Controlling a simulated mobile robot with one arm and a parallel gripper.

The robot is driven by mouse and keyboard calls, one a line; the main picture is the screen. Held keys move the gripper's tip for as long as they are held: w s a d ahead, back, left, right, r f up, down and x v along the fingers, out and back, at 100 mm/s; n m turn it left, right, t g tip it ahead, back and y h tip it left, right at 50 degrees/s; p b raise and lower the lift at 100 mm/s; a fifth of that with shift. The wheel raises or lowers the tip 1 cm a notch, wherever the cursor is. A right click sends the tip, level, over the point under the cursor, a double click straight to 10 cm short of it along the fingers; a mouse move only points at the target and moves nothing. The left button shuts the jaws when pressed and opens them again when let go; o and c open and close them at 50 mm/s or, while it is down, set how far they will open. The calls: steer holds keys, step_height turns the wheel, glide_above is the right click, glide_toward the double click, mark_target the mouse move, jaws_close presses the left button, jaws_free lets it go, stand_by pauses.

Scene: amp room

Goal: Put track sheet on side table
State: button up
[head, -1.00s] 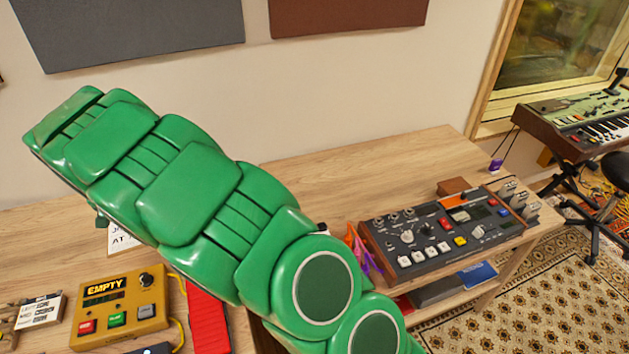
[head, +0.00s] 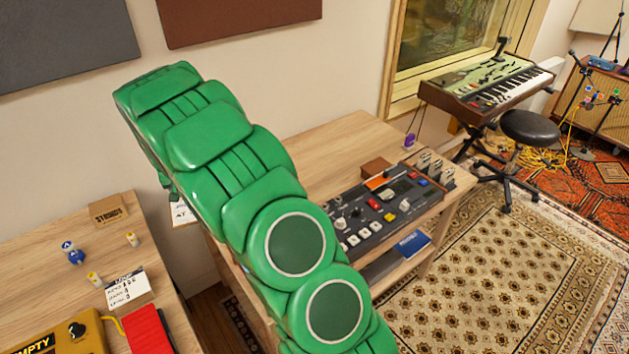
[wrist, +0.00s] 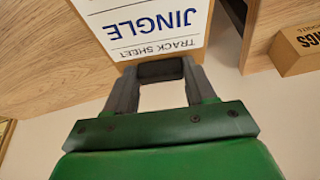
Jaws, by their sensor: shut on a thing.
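The track sheet (wrist: 150,20) is a white card on a brown backing, lettered "TRACK SHEET" and "JINGLE", upside down in the wrist view. My gripper (wrist: 160,72) is shut on its edge. In the head view a white corner of the sheet (head: 184,212) shows behind my green arm, which hides most of it and the gripper. A wooden table (head: 345,140) with a mixer stands right of the arm. Another wooden table (head: 50,265) is at the left, with a gap between them. Which one is the side table I cannot tell.
The left table carries a "STRINGS" box (head: 108,211), a blue figure (head: 73,252), a label card (head: 127,287), a yellow box (head: 60,335) and a red item (head: 148,330). The mixer (head: 385,210) fills the right table's front.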

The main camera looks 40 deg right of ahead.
steer(key=s+d+f+m, duration=0.1)
steer(key=s+d+f, duration=0.1)
steer(key=d, duration=0.8)
steer(key=s+d+f+m, duration=0.1)
steer(key=s+d, duration=0.1)
steer(key=d, duration=0.8)
steer(key=shift+h, duration=0.4)
steer(key=shift+w+a+f, duration=0.1)
steer(key=shift+a+f, duration=0.05)
steer(key=shift+f, duration=1.9)
steer(key=shift+w+a+f, duration=0.1)
steer(key=shift+a+f, duration=0.05)
steer(key=shift+f, duration=1.9)
steer(key=shift+f, duration=0.15)
steer(key=o, duration=1.1)
